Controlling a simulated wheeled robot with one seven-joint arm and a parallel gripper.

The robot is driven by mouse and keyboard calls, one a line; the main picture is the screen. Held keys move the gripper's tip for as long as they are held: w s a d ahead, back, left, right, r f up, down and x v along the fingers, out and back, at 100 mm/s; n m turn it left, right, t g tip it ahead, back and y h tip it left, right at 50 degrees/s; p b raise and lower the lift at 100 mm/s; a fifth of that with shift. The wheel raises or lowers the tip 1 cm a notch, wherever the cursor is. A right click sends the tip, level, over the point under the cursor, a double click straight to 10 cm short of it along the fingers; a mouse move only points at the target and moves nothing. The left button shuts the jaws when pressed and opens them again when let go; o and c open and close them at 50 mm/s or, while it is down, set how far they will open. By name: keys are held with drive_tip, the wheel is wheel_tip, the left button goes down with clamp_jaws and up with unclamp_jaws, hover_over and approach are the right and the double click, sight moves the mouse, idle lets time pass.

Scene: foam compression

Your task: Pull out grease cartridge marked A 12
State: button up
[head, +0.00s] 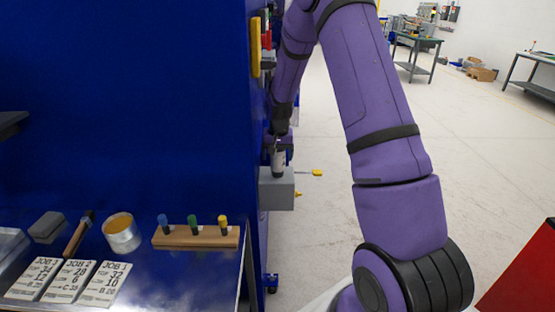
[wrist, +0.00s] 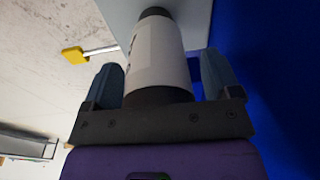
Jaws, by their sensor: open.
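A white cartridge with a dark end (wrist: 160,55) stands between the two blue-grey fingers of my gripper (wrist: 162,72) in the wrist view. The fingers are open, with a gap on each side of it. Its far end meets a light grey holder (wrist: 117,14). In the head view the cartridge (head: 278,165) shows small below my gripper (head: 278,146), above the grey box holder (head: 277,190) on the side of the blue cabinet. Its marking cannot be read.
The blue cabinet wall (head: 130,95) is close to my gripper. Yellow-ended rods (head: 317,173) stick out by the holder. A steel bench (head: 200,275) bears a wooden rack (head: 190,237), a tin (head: 122,235) and job cards. Open floor lies to the right.

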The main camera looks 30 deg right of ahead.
sight(280, 163)
drive_tip(key=f, duration=0.1)
drive_tip(key=s+f, duration=0.1)
drive_tip(key=f, duration=0.1)
drive_tip(key=shift+s+a+g, duration=0.2)
drive_tip(key=shift+s+g, duration=0.1)
drive_tip(key=shift+s, duration=0.05)
drive_tip(key=c, duration=1.2)
drive_tip(key=shift+r, duration=0.1)
drive_tip(key=shift+w+d+r, duration=0.1)
drive_tip(key=shift+w+r, duration=0.05)
drive_tip(key=shift+r, duration=0.5)
drive_tip(key=shift+w+d+r, duration=0.1)
drive_tip(key=shift+w+r, duration=0.05)
drive_tip(key=shift+r, duration=0.45)
drive_tip(key=shift+r, duration=0.35)
drive_tip(key=shift+c, duration=0.6)
drive_tip(key=shift+w+r, duration=0.1)
drive_tip(key=shift+r, duration=1.1)
